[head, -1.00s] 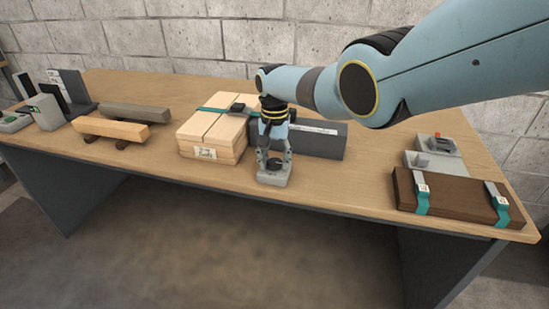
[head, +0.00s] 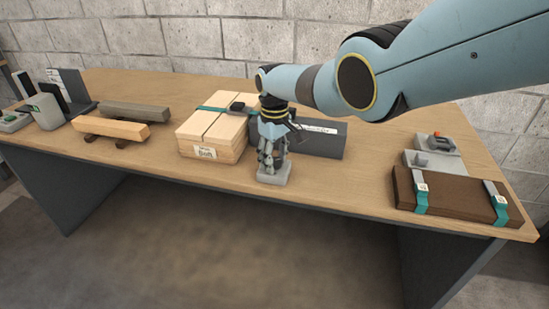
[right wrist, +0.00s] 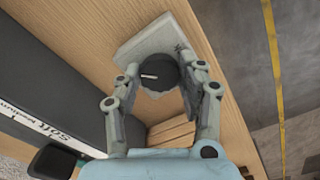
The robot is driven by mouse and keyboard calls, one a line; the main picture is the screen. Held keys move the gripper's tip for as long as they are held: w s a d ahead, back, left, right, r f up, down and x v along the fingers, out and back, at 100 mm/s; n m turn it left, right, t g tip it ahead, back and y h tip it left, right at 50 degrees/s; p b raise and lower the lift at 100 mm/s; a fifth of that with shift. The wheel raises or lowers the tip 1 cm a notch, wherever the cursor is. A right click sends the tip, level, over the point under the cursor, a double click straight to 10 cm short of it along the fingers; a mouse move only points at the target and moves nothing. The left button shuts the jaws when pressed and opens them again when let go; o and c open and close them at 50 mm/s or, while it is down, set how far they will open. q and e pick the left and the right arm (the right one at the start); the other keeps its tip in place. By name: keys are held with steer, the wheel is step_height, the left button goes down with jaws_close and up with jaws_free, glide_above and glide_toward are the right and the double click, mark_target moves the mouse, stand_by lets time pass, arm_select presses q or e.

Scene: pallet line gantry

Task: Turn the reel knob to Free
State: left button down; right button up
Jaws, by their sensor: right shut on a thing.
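The black round reel knob (right wrist: 157,74) has a white pointer line and sits on a light grey base (right wrist: 150,42) in the right wrist view. In the head view the grey base (head: 274,176) stands near the table's front edge, and the knob is hidden behind the fingers. My right gripper (right wrist: 162,78) is shut on the knob from above, one finger on each side. It also shows in the head view (head: 271,165), pointing down over the base. No position labels can be read. My left gripper is not in view.
A pale wooden crate (head: 205,143) with a teal strap stands close to the left of my gripper. A dark grey box (head: 325,140) lies behind it. A brown strapped case (head: 455,197) and grey fixtures (head: 432,160) are at right. Wooden beams (head: 110,130) lie at left.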

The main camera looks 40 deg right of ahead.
mark_target(275, 161)
steer(key=n, duration=0.4)
steer(key=shift+n, duration=2.3)
steer(key=o, duration=1.2)
steer(key=shift+w+r, duration=0.1)
steer(key=shift+r, duration=0.45)
step_height(275, 161, up, 11)
steer(key=shift+f, duration=0.1)
